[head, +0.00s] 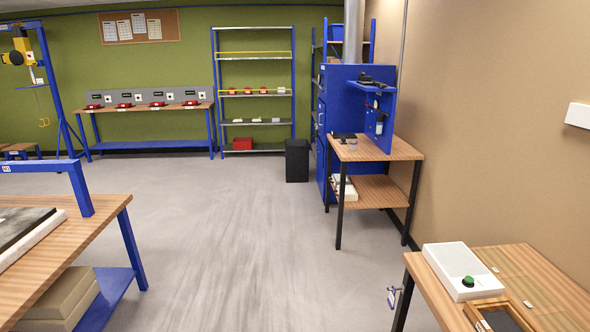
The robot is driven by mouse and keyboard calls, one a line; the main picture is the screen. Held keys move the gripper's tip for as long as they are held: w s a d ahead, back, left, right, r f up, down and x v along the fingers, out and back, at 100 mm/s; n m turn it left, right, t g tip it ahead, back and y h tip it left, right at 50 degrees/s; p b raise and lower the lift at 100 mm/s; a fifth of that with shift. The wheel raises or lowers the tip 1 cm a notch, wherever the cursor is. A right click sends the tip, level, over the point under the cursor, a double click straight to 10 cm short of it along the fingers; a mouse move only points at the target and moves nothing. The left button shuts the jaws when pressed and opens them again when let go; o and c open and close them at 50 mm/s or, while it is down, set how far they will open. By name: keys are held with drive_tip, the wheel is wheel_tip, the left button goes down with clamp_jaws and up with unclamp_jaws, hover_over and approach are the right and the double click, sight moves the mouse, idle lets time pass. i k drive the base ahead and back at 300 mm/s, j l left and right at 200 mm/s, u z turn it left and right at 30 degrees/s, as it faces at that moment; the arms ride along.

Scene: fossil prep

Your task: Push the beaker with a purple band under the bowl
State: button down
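A small greyish, cup-like object (352,145) stands on the wooden side table (400,150) by the blue cabinet. It may be a beaker, but it is too small to tell, and I make out no purple band on it. A dark flat item (344,136) lies beside it. I cannot make out a bowl in this view. My gripper is not in view.
Open grey floor (230,240) runs down the middle. A workbench (85,245) stands at the left front, another bench (545,270) with a white green-button box (463,271) at the right front. A black bin (297,160) stands beside the blue cabinet (350,90).

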sight(352, 144)
drive_tip(key=i+j, duration=0.15)
drive_tip(key=i, duration=0.4)
drive_tip(key=i+j, duration=0.1)
drive_tip(key=i, duration=0.4)
drive_tip(key=i+j, duration=0.15)
drive_tip(key=i, duration=0.4)
drive_tip(key=i+j, duration=0.1)
drive_tip(key=i, duration=0.45)
drive_tip(key=i+l+u, duration=0.5)
drive_tip(key=i+l, duration=0.15)
drive_tip(key=i, duration=0.35)
drive_tip(key=i+l+u, duration=0.5)
drive_tip(key=i+l, duration=0.4)
drive_tip(key=i+l+u, duration=0.2)
drive_tip(key=l, duration=0.5)
drive_tip(key=l+u, duration=0.25)
drive_tip(key=l, duration=0.45)
drive_tip(key=k, duration=0.05)
